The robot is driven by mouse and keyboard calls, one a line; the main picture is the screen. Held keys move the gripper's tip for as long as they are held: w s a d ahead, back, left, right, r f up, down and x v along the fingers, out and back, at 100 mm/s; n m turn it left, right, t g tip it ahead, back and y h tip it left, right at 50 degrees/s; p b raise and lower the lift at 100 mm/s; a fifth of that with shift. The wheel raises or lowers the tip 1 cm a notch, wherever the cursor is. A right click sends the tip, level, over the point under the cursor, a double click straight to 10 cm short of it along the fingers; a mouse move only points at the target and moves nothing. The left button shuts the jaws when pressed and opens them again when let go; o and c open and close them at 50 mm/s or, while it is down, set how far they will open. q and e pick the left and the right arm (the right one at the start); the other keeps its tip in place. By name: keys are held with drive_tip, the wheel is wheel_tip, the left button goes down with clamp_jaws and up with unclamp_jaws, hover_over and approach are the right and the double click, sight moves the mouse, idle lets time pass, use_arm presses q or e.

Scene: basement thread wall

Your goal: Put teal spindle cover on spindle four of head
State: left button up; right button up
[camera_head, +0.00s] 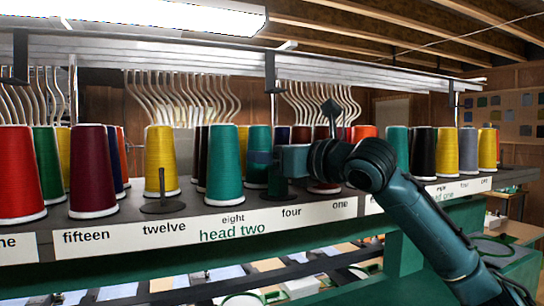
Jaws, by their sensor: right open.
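My right gripper (264,158) reaches in from the right at the label "four" on the head two rail. Its jaws are open. A short dark teal piece (278,181) stands just below it on a flat dark base (278,196), behind that label. I cannot tell whether this piece is the spindle cover or whether the gripper touches it. A teal cone (224,168) stands behind the label "eight". Another teal cone (259,140) is farther back, partly hidden by the gripper. My left gripper is not in view.
A bare spindle (163,188) with a dark base stands behind the label "twelve", in front of a yellow cone (161,150). Red (16,175) and maroon (92,170) cones stand to the left. Several cones line the rail to the right. A metal bar (180,62) with curved tubes runs above.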

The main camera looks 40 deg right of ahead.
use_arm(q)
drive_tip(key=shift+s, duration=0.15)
use_arm(e)
drive_tip(key=shift+s+f+b, duration=0.15)
drive_tip(key=shift+s+b, duration=0.05)
drive_tip(key=shift+b, duration=0.1)
drive_tip(key=s+b, duration=0.1)
drive_tip(key=s, duration=0.1)
drive_tip(key=s+b, duration=0.4)
drive_tip(key=shift+s+d+f, duration=0.2)
drive_tip(key=shift+s+d, duration=0.05)
drive_tip(key=shift+d, duration=0.05)
use_arm(q)
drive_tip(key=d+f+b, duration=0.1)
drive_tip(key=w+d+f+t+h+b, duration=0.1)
drive_tip(key=b, duration=0.1)
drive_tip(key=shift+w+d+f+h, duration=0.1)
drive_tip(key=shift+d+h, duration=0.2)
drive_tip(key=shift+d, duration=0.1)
use_arm(e)
drive_tip(key=s, duration=0.6)
drive_tip(key=shift+s+d+r, duration=0.15)
drive_tip(key=shift+d+r, duration=0.15)
drive_tip(key=shift+r, duration=0.1)
